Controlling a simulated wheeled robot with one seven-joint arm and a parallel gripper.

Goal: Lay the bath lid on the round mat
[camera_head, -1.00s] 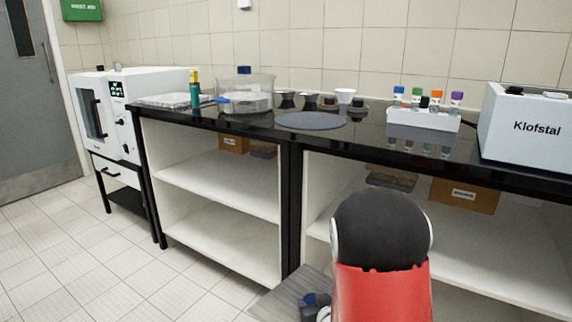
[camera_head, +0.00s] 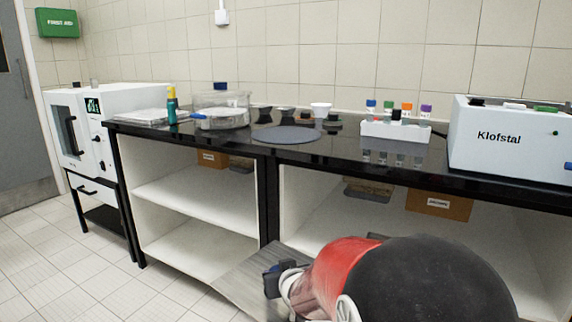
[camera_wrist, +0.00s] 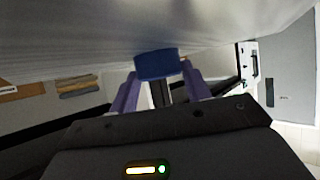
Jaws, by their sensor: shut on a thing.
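The bath lid is a flat grey metallic plate (camera_head: 238,284), low in the middle of the head view, in front of the bench and below its top. In the wrist view the lid's broad face (camera_wrist: 70,35) fills the top, with a blue knob (camera_wrist: 157,65) on it. My gripper (camera_wrist: 160,82) is shut on the knob, its purple fingers on either side. In the head view my gripper (camera_head: 284,280) is small and partly hidden by my arm. The round mat (camera_head: 286,135) is a dark grey disc lying bare on the black bench top.
Behind the mat stand dark cups and a white bowl (camera_head: 321,109). A clear round vessel (camera_head: 220,112) and a teal bottle (camera_head: 172,107) are left of it. A white rack of colour-capped bottles (camera_head: 396,130) and the Klofstal box (camera_head: 510,138) are right. The bench front edge is black.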

